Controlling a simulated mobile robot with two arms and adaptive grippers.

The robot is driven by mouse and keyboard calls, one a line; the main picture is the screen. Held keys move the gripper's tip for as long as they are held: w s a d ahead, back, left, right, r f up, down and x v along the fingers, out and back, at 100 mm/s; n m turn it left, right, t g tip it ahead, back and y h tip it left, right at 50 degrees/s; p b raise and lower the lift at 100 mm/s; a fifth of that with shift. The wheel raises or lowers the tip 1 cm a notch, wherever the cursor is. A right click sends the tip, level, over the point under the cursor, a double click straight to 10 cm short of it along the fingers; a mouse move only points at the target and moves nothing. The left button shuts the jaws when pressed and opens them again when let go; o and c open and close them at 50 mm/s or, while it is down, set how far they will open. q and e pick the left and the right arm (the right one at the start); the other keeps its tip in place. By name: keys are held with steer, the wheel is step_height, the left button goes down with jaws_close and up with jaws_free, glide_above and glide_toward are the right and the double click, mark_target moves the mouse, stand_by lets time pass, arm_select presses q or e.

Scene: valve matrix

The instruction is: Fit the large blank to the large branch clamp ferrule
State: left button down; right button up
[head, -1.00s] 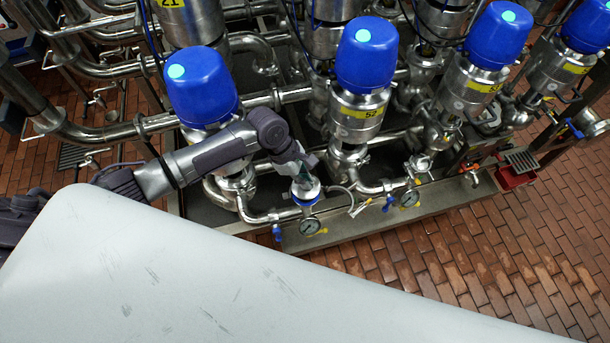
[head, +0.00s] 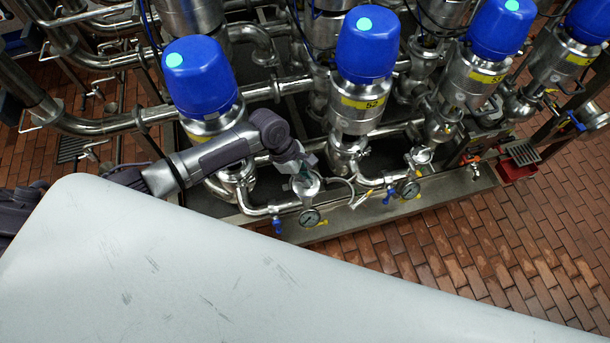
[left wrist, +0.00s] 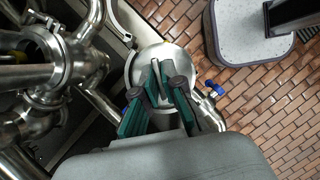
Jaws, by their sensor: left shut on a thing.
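My left gripper (head: 303,172) reaches in from the left and points down over a short branch fitting beside the front pressure gauge. In the left wrist view its teal fingers (left wrist: 165,85) are closed together over a round, bright metal disc, which looks like the large blank (left wrist: 149,66). The blank also shows in the head view (head: 308,188), just under the fingertips. The large branch clamp ferrule is hidden below the blank and fingers, so I cannot tell whether they touch. My right gripper is not in view.
Blue-topped valves (head: 201,77) and steel pipes crowd behind.

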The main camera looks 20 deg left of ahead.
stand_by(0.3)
arm_select(q)
steer(key=c, duration=1.3)
jaws_free()
steer(key=shift+o, duration=0.5)
